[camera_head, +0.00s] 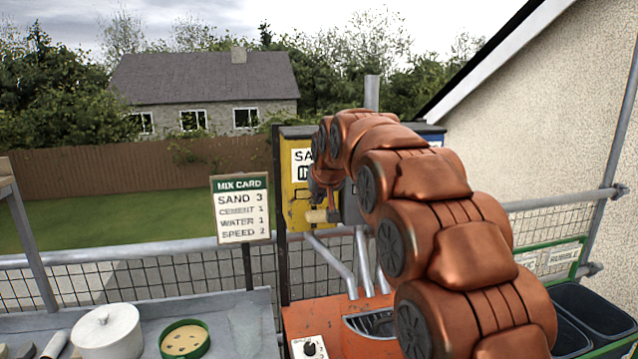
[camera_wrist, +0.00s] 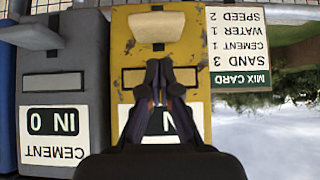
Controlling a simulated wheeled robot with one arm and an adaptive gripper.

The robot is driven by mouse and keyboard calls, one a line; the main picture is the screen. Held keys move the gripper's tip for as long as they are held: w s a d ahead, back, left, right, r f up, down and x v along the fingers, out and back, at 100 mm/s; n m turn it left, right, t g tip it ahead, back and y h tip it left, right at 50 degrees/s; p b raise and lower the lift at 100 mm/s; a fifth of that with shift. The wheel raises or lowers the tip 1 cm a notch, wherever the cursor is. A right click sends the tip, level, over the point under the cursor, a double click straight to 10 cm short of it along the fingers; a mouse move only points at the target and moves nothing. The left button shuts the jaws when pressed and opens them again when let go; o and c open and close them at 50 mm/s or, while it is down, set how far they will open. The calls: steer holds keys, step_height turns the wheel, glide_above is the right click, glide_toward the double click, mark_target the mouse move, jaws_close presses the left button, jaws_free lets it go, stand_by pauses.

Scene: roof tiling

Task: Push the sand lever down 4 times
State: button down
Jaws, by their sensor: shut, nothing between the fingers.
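The yellow sand dispenser (camera_head: 297,204) stands at the back, partly hidden behind my arm; its sign shows only "SA" and "IN". Its lever has a pale wooden handle (camera_head: 317,215) low on the front. In the upside-down wrist view, the handle (camera_wrist: 157,27) sits at the top of the picture, beyond my fingertips. My gripper covers the number on the sand counter. Contact with the lever cannot be told.
A grey cement dispenser (camera_wrist: 62,65) reading "IN 0" stands beside the sand one. The mix card (camera_head: 240,208) reads sand 3, cement 1, water 1, speed 2. An orange mixer (camera_head: 300,317) is below. A white pot (camera_head: 106,333) and green-rimmed dish (camera_head: 184,340) are at left.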

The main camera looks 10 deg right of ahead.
mark_target(318, 221)
steer(key=shift+f+p, duration=0.45)
steer(key=shift+f, duration=0.9)
steer(key=shift+f+b, duration=1.35)
steer(key=shift+f, duration=0.5)
steer(key=shift+s+f, duration=0.1)
step_height(318, 221, up, 4)
steer(key=shift+r+p, duration=0.1)
steer(key=shift+p, duration=0.25)
steer(key=b+v, duration=0.3)
steer(key=v, duration=0.7)
steer(key=shift+r, duration=0.25)
